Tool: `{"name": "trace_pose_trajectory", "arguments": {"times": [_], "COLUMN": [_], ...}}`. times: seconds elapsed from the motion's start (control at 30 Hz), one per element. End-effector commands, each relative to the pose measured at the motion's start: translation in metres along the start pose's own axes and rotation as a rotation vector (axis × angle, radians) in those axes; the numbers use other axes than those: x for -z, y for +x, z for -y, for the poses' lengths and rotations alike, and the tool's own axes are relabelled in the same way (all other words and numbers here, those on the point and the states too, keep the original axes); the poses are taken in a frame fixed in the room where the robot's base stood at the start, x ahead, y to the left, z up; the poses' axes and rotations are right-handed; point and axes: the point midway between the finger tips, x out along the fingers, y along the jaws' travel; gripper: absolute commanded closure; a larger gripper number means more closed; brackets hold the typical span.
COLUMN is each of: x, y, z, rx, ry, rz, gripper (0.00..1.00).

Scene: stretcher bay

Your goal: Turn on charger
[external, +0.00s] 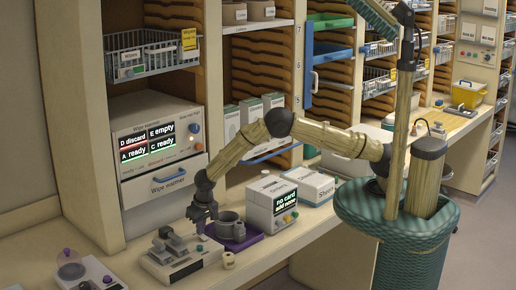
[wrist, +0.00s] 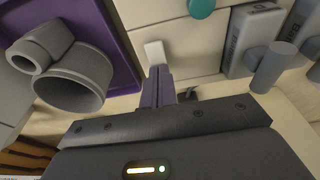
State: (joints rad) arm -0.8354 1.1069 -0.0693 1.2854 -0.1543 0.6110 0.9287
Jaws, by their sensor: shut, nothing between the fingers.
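A pale grey unit (external: 186,265) with grey blocks on it sits on the counter and looks like the charger. In the wrist view its cream surface (wrist: 205,48) fills the middle, with grey blocks (wrist: 250,30) with partly readable lettering at the right. A small white tab (wrist: 154,52), perhaps a switch, lies just beyond my fingertips. My gripper (external: 203,232) points down over the charger's right end, beside the purple tray. It is shut and empty; its purple fingers also show in the wrist view (wrist: 158,72). I cannot tell whether they touch the tab.
A purple tray (external: 252,237) holding a grey pot (external: 230,226) stands close right of my gripper. A white box with a lit screen (external: 272,205) stands behind it. A small cream object (external: 229,260) lies near the counter's front edge. Another device (external: 91,274) is at the left.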

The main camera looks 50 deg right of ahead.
Motion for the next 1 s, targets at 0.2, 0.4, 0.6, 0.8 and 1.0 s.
{"name": "trace_pose_trajectory", "arguments": {"times": [0.2, 0.4, 0.6, 0.8, 1.0], "x": [0.001, 0.003, 0.0, -0.007, -0.016], "y": [0.003, 0.01, 0.01, 0.009, 0.008], "z": [0.0, 0.0, -0.001, -0.001, -0.001], "rx": [-0.001, -0.003, -0.008, -0.01, -0.012], "ry": [0.004, 0.003, 0.001, -0.002, -0.003], "rz": [0.018, 0.093, 0.094, 0.098, 0.101], "gripper": [1.0, 1.0, 1.0, 1.0, 1.0]}}
